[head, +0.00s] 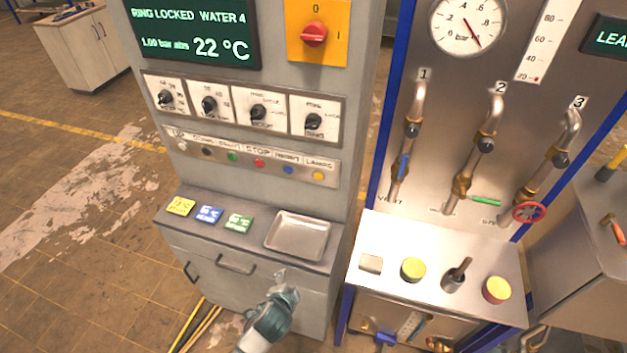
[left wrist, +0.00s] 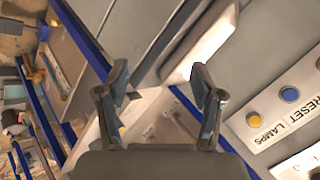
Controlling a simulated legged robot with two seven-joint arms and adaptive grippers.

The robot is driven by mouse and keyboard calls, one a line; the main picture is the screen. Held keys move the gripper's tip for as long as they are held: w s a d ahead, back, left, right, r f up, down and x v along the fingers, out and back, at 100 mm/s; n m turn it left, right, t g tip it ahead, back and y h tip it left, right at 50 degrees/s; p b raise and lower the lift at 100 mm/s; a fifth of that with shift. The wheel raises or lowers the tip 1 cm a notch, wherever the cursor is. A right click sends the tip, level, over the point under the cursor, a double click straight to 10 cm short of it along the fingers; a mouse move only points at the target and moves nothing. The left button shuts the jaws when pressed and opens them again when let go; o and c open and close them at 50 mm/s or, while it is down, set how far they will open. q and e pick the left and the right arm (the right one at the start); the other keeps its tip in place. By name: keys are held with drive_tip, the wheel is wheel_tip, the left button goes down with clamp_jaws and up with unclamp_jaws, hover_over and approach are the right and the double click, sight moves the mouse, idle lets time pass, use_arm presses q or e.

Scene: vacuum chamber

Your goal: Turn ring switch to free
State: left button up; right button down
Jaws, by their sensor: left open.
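The ring switch (head: 313,121) is the rightmost of a row of black rotary knobs on white plates on the grey cabinet front in the head view. Its small lettering is hard to read, so I cannot tell its setting from the knob. The screen (head: 195,35) above reads "RING LOCKED WATER 4", 1.00 bar and 22 °C. My left gripper (head: 284,284) is low in front of the cabinet, well below the switch and apart from it. In the left wrist view the left gripper (left wrist: 162,87) has its fingers spread with nothing between them. My right gripper is out of view.
A button row (head: 250,158) sits below the knobs. A metal tray (head: 298,236) and coloured cards (head: 208,214) lie on the ledge. A red rotary switch (head: 314,34) is above. The pipe panel (head: 445,120) with valves stands to the right. The wrist view shows a yellow button (left wrist: 253,120).

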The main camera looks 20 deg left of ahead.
use_arm(q)
drive_tip(key=w+d+r+m+t+y, duration=0.1)
drive_tip(key=w+r+m+t, duration=0.3)
drive_tip(key=r, duration=0.5)
drive_tip(key=w+r+m+t+y, duration=0.1)
drive_tip(key=w+r+m+t, duration=0.3)
drive_tip(key=r, duration=0.5)
drive_tip(key=m+t, duration=0.4)
drive_tip(key=m, duration=0.5)
approach(311, 127)
drive_tip(key=p+x, duration=0.1)
drive_tip(key=x, duration=0.2)
drive_tip(key=p+x, duration=0.1)
drive_tip(key=x, duration=0.2)
drive_tip(key=p+x, duration=0.2)
drive_tip(key=x, duration=0.1)
drive_tip(key=shift+w+a+f, duration=0.1)
drive_tip(key=shift+w+f, duration=0.05)
drive_tip(key=shift+f, duration=0.1)
drive_tip(key=shift+w+r, duration=0.1)
drive_tip(key=shift+w, duration=0.4)
drive_tip(key=c, duration=1.1)
drive_tip(key=shift+c, duration=0.2)
